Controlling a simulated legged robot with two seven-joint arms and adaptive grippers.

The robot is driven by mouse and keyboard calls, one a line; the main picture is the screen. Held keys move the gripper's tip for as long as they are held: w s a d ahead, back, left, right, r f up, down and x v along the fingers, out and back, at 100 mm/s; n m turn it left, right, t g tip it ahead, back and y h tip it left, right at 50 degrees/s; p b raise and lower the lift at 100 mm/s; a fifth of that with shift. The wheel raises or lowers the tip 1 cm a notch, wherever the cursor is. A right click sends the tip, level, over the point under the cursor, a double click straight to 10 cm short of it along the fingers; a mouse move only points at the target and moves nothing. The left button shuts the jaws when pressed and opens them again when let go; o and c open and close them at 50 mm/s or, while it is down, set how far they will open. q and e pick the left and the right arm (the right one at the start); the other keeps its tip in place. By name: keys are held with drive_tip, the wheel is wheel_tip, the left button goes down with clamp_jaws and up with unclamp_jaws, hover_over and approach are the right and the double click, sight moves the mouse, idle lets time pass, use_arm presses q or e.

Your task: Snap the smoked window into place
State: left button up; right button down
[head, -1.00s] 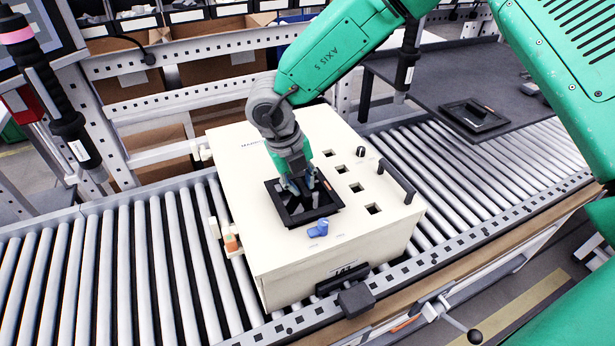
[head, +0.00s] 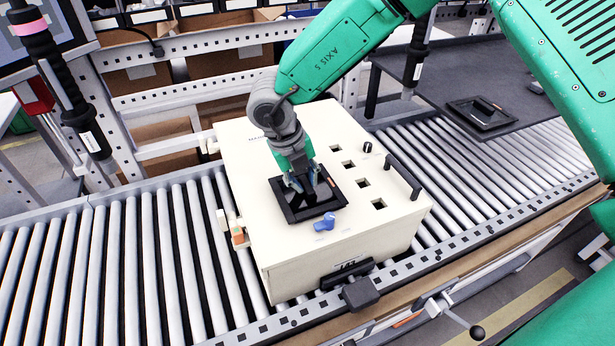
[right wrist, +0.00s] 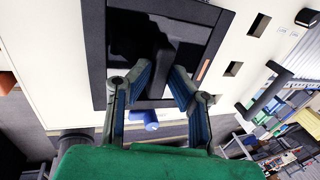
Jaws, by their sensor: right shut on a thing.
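The smoked window is a dark glossy pane (right wrist: 192,55) with a black raised grip (right wrist: 154,50). It lies within the black square frame (right wrist: 97,60) on top of the cream box (head: 241,165). The frame also shows in the head view (head: 290,213). My right gripper (head: 307,188) points down over the frame, its fingers on both sides of the grip and shut on it. The fingers hide part of the pane. I cannot tell whether the window sits fully flush all round. My left gripper is not in view.
The box stands on a roller conveyor (head: 150,240). Its top has several square holes, a blue knob (head: 324,223) in front of the frame and a black handle (head: 401,177) at right. Another black framed piece (head: 484,113) lies on the dark table. Rollers left of the box are clear.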

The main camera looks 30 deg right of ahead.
drive_tip(key=shift+a, duration=0.15)
drive_tip(key=shift+d+f, duration=0.1)
drive_tip(key=shift+d, duration=0.5)
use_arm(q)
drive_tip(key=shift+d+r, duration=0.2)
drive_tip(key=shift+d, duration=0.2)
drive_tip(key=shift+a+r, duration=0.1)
use_arm(e)
drive_tip(key=shift+a, duration=0.15)
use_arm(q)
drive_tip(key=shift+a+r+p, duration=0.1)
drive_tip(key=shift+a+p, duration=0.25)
use_arm(e)
drive_tip(key=shift+a, duration=0.2)
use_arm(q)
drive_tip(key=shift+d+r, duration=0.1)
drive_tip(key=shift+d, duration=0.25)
use_arm(e)
drive_tip(key=shift+d, duration=0.35)
use_arm(q)
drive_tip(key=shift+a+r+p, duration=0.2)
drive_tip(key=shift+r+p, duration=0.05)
drive_tip(key=shift+p, duration=0.1)
use_arm(e)
drive_tip(key=shift+a, duration=0.2)
drive_tip(key=shift+f, duration=0.5)
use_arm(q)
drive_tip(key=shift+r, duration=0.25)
use_arm(e)
drive_tip(key=shift+s, duration=0.1)
